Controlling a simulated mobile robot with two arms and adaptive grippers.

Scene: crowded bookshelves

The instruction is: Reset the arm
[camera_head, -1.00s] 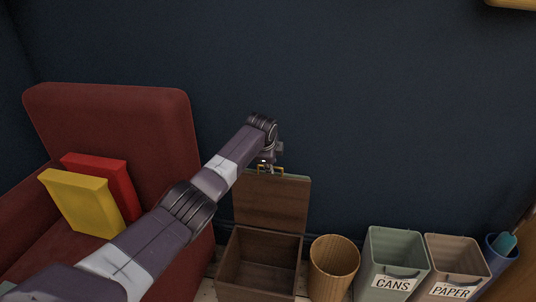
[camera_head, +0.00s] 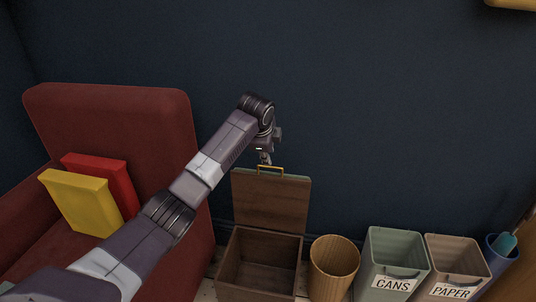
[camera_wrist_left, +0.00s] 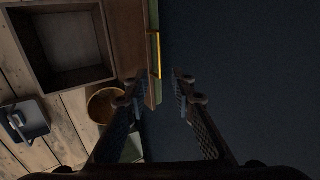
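My left arm reaches in from the left in the head view, and its gripper (camera_head: 264,158) is just above the raised lid (camera_head: 272,205) of a wooden box (camera_head: 261,277). The box stands open and looks empty. A yellow handle (camera_head: 270,168) sits on the lid's top edge. In the left wrist view my left gripper (camera_wrist_left: 168,82) has its fingers apart with nothing held between them. The handle (camera_wrist_left: 158,55) lies beyond the fingertips there, apart from them. My right gripper is not in view.
A red armchair (camera_head: 110,105) with a red cushion (camera_head: 115,178) and a yellow cushion (camera_head: 80,203) stands left of the box. A wicker basket (camera_head: 333,265), a cans bin (camera_head: 397,255) and a paper bin (camera_head: 456,262) stand to its right. A dark wall is behind.

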